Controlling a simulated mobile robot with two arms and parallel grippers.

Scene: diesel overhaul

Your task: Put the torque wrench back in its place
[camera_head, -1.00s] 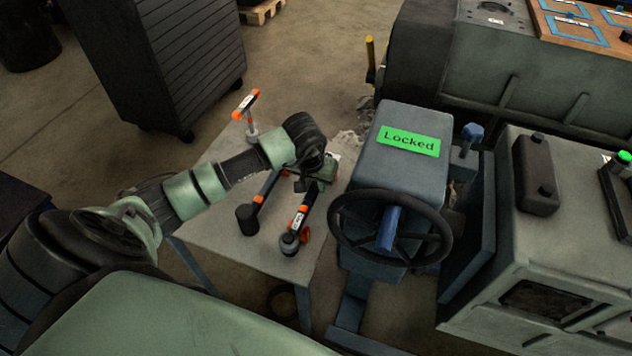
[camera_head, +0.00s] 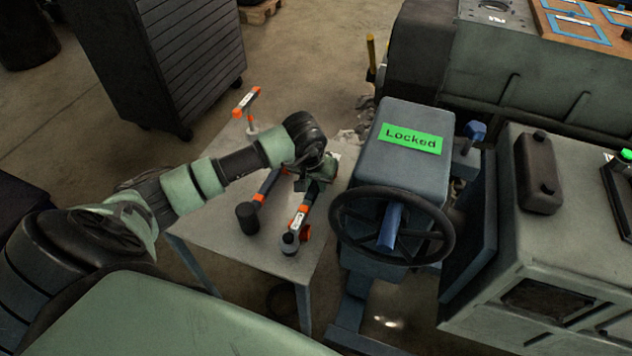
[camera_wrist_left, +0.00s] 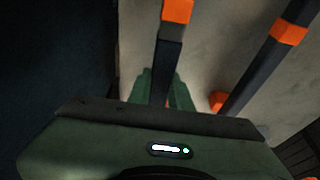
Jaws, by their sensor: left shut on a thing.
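My left gripper (camera_head: 318,172) is over the right side of a small grey table. It is shut on the dark handle of a wrench with orange bands and a pale label (camera_head: 298,217), which I take to be the torque wrench. Its round dark head points toward me, at or just above the tabletop; I cannot tell which. In the left wrist view, the dark bar with an orange end (camera_wrist_left: 172,55) runs between the green fingers. A second dark tool with orange bands and a black cylindrical head (camera_head: 248,217) lies to the left; it also shows in the wrist view (camera_wrist_left: 262,60).
A third orange-ended T-shaped tool (camera_head: 246,103) stands at the table's back. The grey table (camera_head: 210,235) has bare room at front left. A black steering wheel (camera_head: 392,226) and a grey box with a green "Locked" sign (camera_head: 410,138) stand close on the right.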

